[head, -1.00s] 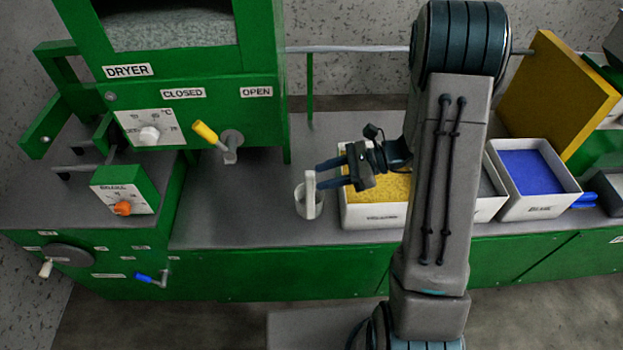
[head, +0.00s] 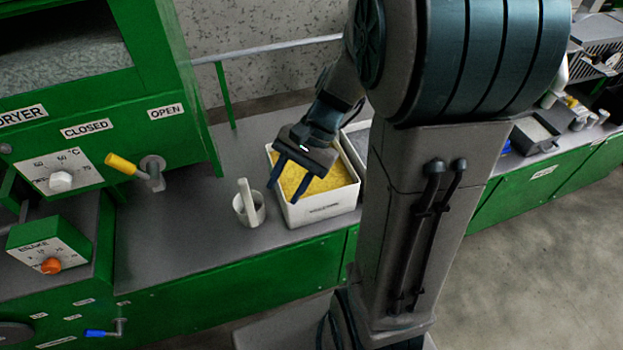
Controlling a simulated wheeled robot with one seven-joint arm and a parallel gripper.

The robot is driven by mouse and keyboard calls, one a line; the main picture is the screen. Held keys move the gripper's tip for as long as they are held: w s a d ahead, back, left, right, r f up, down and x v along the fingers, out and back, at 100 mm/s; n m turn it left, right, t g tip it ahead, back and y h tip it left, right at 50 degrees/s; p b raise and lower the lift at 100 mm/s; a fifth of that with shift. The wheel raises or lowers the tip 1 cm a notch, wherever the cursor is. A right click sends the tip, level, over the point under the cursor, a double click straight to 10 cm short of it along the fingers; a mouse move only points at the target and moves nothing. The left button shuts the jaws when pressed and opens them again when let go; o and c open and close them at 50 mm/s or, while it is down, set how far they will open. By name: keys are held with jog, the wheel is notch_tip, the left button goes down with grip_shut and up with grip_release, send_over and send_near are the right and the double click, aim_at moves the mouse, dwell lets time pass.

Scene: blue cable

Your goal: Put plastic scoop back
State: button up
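The white plastic scoop (head: 245,193) shows as an upright pale handle at a small white cup-shaped body (head: 250,209) on the grey counter. I cannot tell whether the cup is the scoop's own bowl or a separate holder. My gripper (head: 284,192) is open and empty, with its two dark fingers apart and pointing down. It is to the right of the scoop, apart from it, and appears over the left part of the white bin of yellow granules (head: 318,209).
A grey-filled bin (head: 357,143) sits behind the yellow one, partly hidden by my arm. The green dryer (head: 150,40) with a yellow-handled lever (head: 121,164) stands at left. The counter (head: 185,215) around the scoop is clear.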

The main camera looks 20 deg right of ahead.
jog(key=s+d+r+n+t+h, duration=0.3)
jog(key=s+r+n+t+h, duration=0.2)
jog(key=n, duration=0.4)
jog(key=shift+s+h, duration=0.15)
jog(key=shift+h, duration=0.75)
jog(key=shift+d+r, duration=0.1)
jog(key=shift+d, duration=0.15)
